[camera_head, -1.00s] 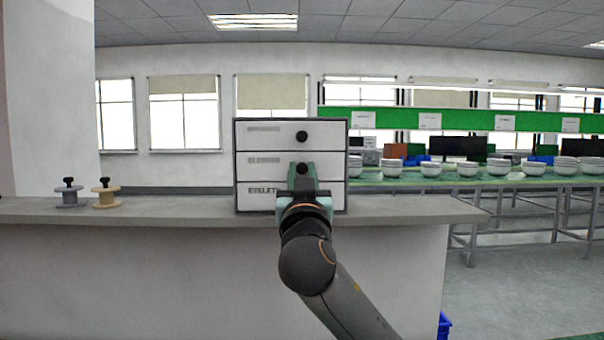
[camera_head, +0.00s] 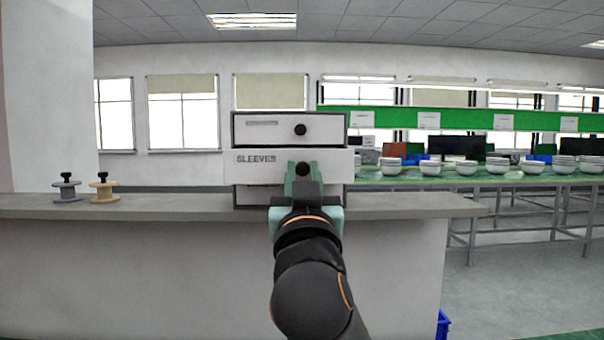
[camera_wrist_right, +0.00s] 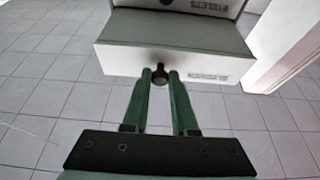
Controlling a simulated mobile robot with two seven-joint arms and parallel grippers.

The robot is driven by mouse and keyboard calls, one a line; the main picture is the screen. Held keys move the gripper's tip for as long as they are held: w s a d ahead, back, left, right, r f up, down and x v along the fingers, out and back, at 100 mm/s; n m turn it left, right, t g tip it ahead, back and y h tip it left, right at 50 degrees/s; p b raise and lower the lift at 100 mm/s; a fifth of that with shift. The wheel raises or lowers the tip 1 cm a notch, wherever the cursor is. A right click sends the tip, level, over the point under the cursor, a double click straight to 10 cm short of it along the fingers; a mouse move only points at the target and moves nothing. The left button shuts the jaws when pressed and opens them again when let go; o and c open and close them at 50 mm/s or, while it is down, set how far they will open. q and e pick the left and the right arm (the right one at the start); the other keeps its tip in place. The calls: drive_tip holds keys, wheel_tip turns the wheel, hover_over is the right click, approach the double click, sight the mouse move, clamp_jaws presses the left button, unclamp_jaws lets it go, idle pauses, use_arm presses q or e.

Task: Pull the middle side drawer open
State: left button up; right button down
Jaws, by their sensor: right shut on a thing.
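The small drawer cabinet (camera_head: 233,130) stands on the counter, with three drawers one above another. Its middle drawer (camera_head: 255,168), labelled SLEEVES, juts out toward me past the top drawer (camera_head: 270,135). My right gripper (camera_head: 302,172) is shut on the middle drawer's round black knob (camera_head: 302,167). In the right wrist view, the green fingertips (camera_wrist_right: 160,77) close on the knob (camera_wrist_right: 159,70) in front of the drawer face (camera_wrist_right: 115,63). The bottom drawer (camera_head: 248,195) is mostly hidden behind the middle drawer and my gripper. My left gripper is not in view.
A bench (camera_head: 400,180) with stacked bowls stands beyond at the right.

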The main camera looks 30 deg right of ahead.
drive_tip(key=c, duration=0.7)
unclamp_jaws()
drive_tip(key=b+v, duration=0.2)
drive_tip(key=v, duration=1)
drive_tip(key=shift+s, duration=0.2)
drive_tip(key=shift+a+f, duration=0.1)
drive_tip(key=shift+f, duration=0.05)
